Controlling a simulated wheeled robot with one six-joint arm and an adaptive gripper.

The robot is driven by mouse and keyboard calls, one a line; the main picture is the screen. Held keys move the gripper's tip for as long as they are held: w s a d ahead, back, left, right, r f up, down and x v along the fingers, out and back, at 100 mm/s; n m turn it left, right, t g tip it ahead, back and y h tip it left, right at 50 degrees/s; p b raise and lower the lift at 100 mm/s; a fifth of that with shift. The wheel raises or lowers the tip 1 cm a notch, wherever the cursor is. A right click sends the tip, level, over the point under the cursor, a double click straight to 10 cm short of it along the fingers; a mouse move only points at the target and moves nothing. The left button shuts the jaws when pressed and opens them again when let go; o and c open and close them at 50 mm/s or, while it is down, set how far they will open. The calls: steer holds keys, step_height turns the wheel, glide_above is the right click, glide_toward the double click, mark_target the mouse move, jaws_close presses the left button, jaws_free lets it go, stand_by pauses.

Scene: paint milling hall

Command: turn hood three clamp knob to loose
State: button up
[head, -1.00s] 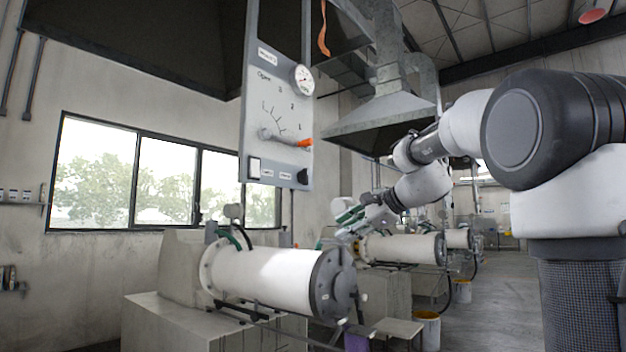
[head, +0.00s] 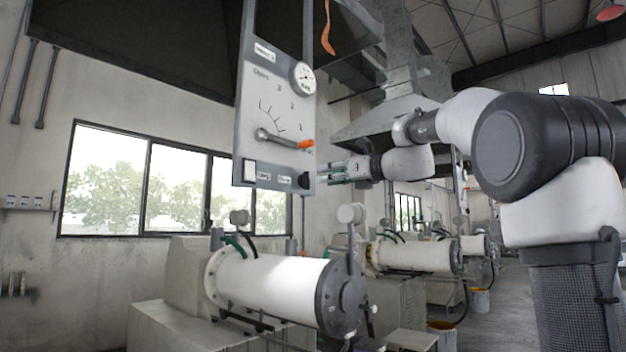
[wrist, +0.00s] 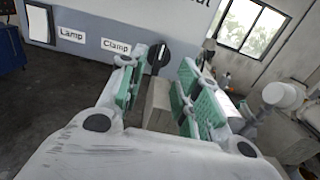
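A grey hood control panel (head: 240,120) hangs at centre left in the head view. The black clamp knob (wrist: 159,56) sits right of the "Clamp" label (wrist: 116,47) in the wrist view. In the head view the knob (head: 308,181) is small at the panel's lower right corner. My gripper (head: 325,173) is beside the panel's lower right edge, level with the knob. In the wrist view my gripper (wrist: 163,75) is open, its green-padded fingers apart and empty. The knob shows just past the fingertips, near the left one; contact cannot be told.
The panel also bears a lever with an orange end (head: 305,144), a round gauge (head: 303,76) and a white lamp switch (head: 249,172). A white mill cylinder (head: 270,280) stands below the panel, with more mills behind. An orange strip (head: 327,30) hangs above.

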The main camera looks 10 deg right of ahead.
mark_target(309, 178)
steer(key=x, duration=0.6)
steer(key=shift+w+a+f, duration=0.1)
steer(key=shift+w+a, duration=0.05)
steer(key=shift+w, duration=0.05)
jaws_close()
